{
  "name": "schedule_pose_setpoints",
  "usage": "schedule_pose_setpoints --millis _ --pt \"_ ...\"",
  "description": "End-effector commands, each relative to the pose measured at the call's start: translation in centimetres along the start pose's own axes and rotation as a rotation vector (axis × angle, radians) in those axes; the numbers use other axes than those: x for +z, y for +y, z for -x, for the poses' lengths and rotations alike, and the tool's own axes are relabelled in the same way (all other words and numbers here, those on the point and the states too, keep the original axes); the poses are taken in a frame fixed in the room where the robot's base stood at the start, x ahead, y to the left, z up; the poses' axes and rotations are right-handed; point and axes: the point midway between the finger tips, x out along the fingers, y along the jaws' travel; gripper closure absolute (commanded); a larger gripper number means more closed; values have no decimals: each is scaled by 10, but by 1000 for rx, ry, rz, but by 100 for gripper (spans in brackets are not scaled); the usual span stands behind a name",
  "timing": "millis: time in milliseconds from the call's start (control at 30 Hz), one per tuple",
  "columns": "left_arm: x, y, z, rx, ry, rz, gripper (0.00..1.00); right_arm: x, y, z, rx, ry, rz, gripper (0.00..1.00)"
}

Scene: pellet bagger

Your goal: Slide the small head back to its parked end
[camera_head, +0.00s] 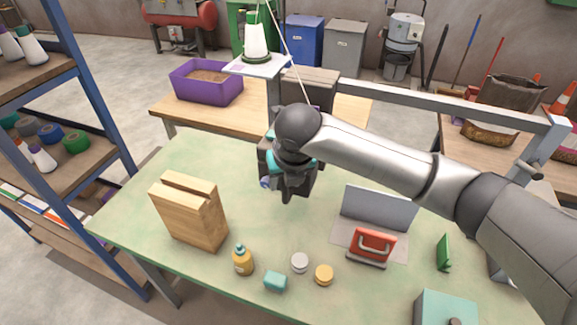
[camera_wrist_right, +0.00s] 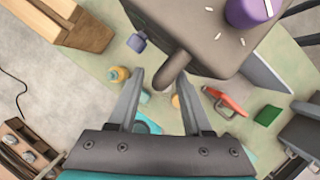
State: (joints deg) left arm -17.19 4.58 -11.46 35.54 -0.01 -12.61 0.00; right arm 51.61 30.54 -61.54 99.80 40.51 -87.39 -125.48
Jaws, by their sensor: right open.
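The dark grey small head (camera_head: 305,180) hangs near the left end of the grey overhead rail (camera_head: 430,101), over the green bench. My right arm and gripper cover much of it in the head view. In the wrist view it is a dark block (camera_wrist_right: 200,38) with a rounded grip (camera_wrist_right: 176,72) sticking out toward me. My right gripper (camera_head: 287,190) is open, its fingers pointing at the head; in the wrist view the gripper (camera_wrist_right: 163,80) has the grip between its fingertips. I cannot tell whether they touch. My left gripper is out of view.
On the bench (camera_head: 130,215) stand a wooden block (camera_head: 190,215), a yellow bottle (camera_head: 242,261), small round tins, a red-handled tool (camera_head: 371,245) and a teal box (camera_head: 446,310). A thread cone (camera_head: 257,40) stands on a plate behind the rail's left end. A blue shelf rack is at left.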

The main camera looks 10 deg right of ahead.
Motion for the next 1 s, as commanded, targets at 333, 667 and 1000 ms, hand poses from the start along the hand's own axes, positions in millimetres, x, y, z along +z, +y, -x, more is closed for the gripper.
schedule_pose_setpoints --millis 333,667,1000 --pt "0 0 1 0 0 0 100 2 0 74 1 -10 3 50" --pt "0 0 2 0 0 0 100 1 0 135 1 -5 2 50" --pt "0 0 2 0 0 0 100 0 0 147 0 -2 0 50"
